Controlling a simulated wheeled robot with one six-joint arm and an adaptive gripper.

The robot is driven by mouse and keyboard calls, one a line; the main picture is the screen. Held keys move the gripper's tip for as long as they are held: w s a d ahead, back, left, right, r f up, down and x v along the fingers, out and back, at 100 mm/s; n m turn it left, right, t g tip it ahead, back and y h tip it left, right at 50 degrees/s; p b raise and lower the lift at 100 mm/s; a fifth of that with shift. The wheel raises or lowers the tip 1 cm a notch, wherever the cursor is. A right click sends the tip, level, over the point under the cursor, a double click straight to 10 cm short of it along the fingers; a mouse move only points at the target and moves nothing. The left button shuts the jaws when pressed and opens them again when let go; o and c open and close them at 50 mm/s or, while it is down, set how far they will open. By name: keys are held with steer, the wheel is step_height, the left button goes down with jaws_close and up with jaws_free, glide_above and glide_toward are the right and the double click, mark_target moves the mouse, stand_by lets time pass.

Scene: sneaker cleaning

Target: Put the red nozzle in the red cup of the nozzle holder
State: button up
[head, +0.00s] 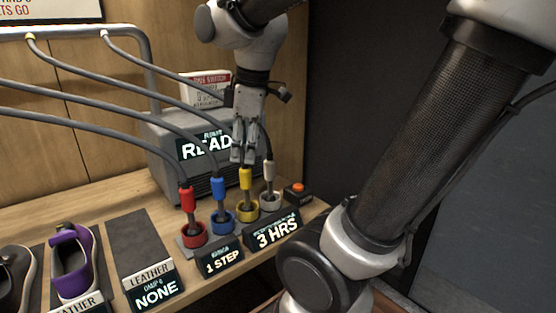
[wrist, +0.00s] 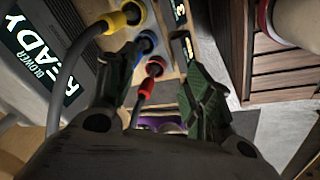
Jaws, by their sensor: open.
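The red nozzle (head: 188,199) stands nearly upright on its grey hose, its dark tip down in the red cup (head: 195,238) at the left end of the nozzle holder (head: 183,243). In the wrist view the red nozzle (wrist: 146,88) also points into the red cup (wrist: 156,64), seen between the fingers. My gripper (head: 243,158) is open and empty, pointing down just above and behind the yellow nozzle (head: 246,179). It is apart from the red nozzle, which is to its lower left in the head view. The bottom of the red cup's inside is hidden.
The blue nozzle (head: 218,190) and white nozzle (head: 268,172) stand in their own cups. Their hoses arch from a grey pipe at the left. The blower box (head: 165,150) is behind. An orange button (head: 298,187), signs and a purple sneaker (head: 70,262) share the bench.

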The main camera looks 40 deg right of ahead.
steer(key=s+d+f+m+t, duration=0.1)
steer(key=s+d+f+m, duration=0.1)
steer(key=s+d+m, duration=0.2)
steer(key=shift+s+m+t, duration=0.4)
steer(key=shift+s+m, duration=1.4)
steer(key=shift+m, duration=1.6)
steer(key=shift+f, duration=0.1)
